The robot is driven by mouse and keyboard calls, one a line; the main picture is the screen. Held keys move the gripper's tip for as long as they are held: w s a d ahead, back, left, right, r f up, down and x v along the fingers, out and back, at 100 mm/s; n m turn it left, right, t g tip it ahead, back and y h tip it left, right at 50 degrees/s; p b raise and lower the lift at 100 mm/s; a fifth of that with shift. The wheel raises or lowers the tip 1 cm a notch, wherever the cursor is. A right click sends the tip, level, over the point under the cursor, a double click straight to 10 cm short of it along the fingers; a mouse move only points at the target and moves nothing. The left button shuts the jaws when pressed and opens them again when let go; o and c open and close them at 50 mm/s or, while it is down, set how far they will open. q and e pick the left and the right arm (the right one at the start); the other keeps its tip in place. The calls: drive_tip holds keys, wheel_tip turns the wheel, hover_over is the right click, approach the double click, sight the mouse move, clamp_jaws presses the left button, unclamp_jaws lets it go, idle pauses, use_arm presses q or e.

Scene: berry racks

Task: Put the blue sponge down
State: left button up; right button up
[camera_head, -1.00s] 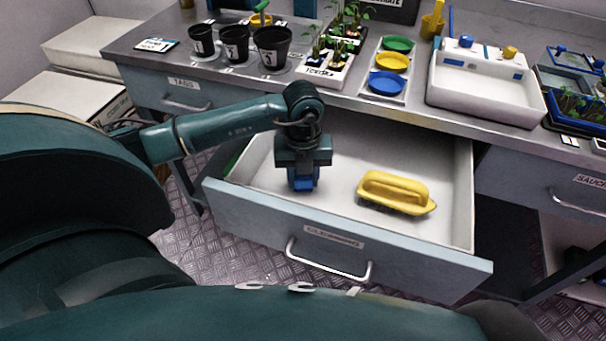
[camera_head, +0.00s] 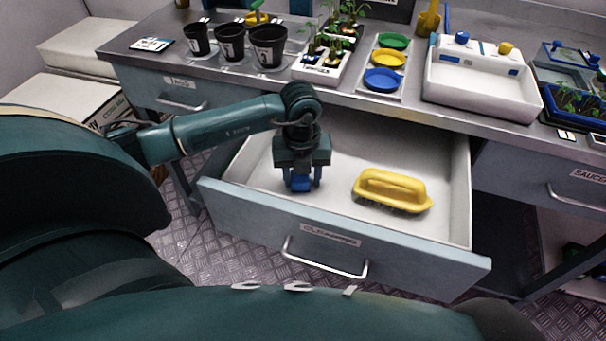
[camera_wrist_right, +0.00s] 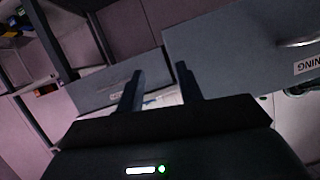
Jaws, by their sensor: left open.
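The blue sponge (camera_head: 299,183) is in the open drawer (camera_head: 340,233), toward its left side, mostly hidden under my left gripper. My left gripper (camera_head: 302,187) points down into the drawer with its fingers open on either side of the sponge. The sponge appears to be at the drawer floor; whether a finger still touches it I cannot tell. My right gripper (camera_wrist_right: 160,73) shows in the right wrist view with its two fingers apart and nothing seen between them.
A yellow brush (camera_head: 392,191) lies in the drawer to the right of the sponge. Bare drawer floor lies between them. On the counter above stand black pots (camera_head: 268,46), coloured saucers (camera_head: 384,80) and a white basin (camera_head: 478,97). The drawer front has a metal handle (camera_head: 325,265).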

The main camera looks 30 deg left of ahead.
use_arm(q)
drive_tip(key=shift+s+a+f, duration=0.25)
drive_tip(key=shift+a+f, duration=0.15)
drive_tip(key=shift+a, duration=0.05)
drive_tip(key=shift+r, duration=0.2)
wheel_tip(320, 180, up, 14)
drive_tip(key=p, duration=0.1)
drive_tip(key=shift+d, duration=0.15)
use_arm(e)
drive_tip(key=shift+w+a+f+g, duration=0.2)
drive_tip(key=shift+a+g, duration=0.1)
drive_tip(key=shift+a, duration=0.15)
use_arm(q)
drive_tip(key=shift+w+r+p, duration=0.1)
drive_tip(key=shift+p, duration=0.3)
use_arm(e)
drive_tip(key=shift+r, duration=0.15)
